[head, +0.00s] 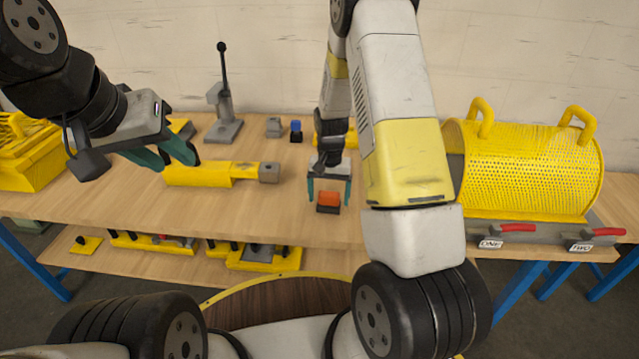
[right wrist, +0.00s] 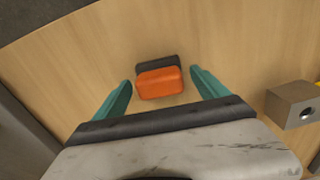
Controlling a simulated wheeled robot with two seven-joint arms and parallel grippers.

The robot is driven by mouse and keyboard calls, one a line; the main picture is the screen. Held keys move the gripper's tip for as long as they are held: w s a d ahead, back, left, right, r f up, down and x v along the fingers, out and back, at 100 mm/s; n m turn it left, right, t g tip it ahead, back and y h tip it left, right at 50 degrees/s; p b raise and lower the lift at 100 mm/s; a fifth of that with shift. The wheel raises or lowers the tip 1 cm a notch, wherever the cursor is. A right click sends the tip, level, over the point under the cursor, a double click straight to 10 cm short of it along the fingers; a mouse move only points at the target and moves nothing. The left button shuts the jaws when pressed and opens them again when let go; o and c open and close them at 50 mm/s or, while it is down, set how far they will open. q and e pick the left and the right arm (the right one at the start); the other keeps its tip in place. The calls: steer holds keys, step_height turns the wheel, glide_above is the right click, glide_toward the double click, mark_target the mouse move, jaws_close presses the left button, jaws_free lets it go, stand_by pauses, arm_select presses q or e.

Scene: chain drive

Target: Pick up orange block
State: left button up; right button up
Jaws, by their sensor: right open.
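The orange block (head: 328,199) sits on a dark base on the wooden table near its front edge. It also shows in the right wrist view (right wrist: 159,83), between and just beyond my fingertips. My right gripper (head: 329,199) is open, with its teal fingers on either side of the block in the head view. In the right wrist view the right gripper (right wrist: 163,87) holds nothing, and gaps show between each finger and the block.
A yellow bar with a grey end (head: 215,173) lies left of the block. A yellow perforated guard (head: 530,165) stands at the right. A lever press (head: 224,110), a grey block (head: 274,127) and a blue-topped piece (head: 296,130) stand at the back. The lower shelf (head: 150,268) holds yellow parts.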

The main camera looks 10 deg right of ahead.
steer(key=c, duration=1.6)
